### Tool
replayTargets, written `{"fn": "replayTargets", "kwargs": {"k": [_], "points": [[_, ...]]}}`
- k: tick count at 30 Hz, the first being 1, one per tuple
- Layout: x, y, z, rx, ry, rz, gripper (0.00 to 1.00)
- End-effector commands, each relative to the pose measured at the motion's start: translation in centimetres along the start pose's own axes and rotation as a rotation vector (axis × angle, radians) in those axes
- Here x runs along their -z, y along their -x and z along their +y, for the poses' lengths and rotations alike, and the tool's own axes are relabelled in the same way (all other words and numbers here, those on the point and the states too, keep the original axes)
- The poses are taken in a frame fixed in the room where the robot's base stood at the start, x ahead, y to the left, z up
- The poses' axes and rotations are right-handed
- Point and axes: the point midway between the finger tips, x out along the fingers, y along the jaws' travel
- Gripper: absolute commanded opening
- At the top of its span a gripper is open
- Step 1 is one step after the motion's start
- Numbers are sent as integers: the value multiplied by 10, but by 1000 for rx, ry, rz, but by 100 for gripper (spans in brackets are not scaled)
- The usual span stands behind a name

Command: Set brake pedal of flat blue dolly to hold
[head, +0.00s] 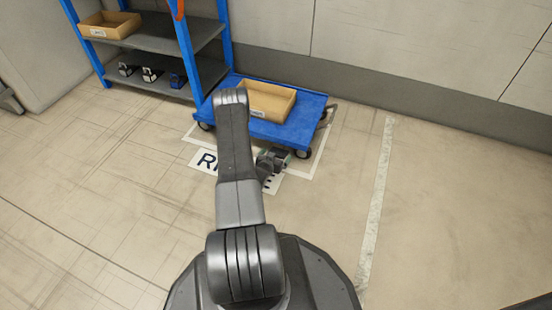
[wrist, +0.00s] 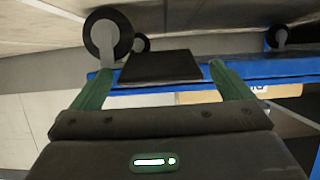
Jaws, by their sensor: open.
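The flat blue dolly (head: 306,112) stands by the back wall on its small wheels, with a tan open box (head: 266,98) on its deck. My gripper (head: 272,160) is low at the dolly's near edge. In the wrist view the picture is upside down, and the dolly's blue deck edge (wrist: 292,68) runs across it. A flat black plate, seemingly the brake pedal (wrist: 160,66), shows between the fingertips of my open gripper (wrist: 162,70). I cannot tell whether the fingers touch it. The pedal cannot be made out in the head view.
A dark caster wheel (wrist: 107,33) is close to one finger. A blue-framed shelf (head: 150,42) with a box and small parts stands left of the dolly. Open floor lies to the right.

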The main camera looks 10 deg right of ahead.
Motion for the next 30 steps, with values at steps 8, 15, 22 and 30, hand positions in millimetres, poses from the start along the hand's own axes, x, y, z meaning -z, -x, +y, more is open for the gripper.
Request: {"fn": "replayTargets", "kwargs": {"k": [8, 15, 22, 30], "points": [[0, -7, 0, 0, 0, -1, 99], [0, -6, 0, 0, 0, -1, 74], [0, -6, 0, 0, 0, -1, 36], [-10, -7, 0, 1, 2, 104, 36]]}}
